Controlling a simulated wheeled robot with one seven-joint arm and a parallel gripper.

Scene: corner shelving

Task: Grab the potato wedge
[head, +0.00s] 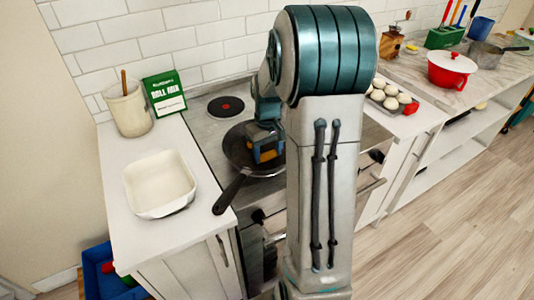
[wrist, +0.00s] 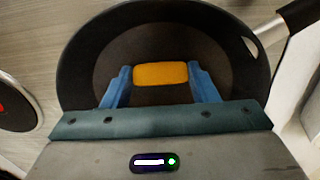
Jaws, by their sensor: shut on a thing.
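The potato wedge is an orange-yellow block (wrist: 160,74) in the dark frying pan (wrist: 210,60). In the wrist view it lies between the two blue fingers of my gripper (wrist: 160,86), which is shut on it. In the head view the wedge (head: 267,155) shows as a small orange patch at my gripper (head: 266,158), inside the pan (head: 236,152). The pan sits on the stove with its handle toward the front left. I cannot tell whether the wedge still touches the pan floor.
A white baking dish (head: 160,184) stands on the counter to the left. Behind it are a crock (head: 128,108) and a green roll mix box (head: 165,92). A tray of pale round items (head: 386,95) and a red pot (head: 450,70) are on the right. My arm hides part of the stove.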

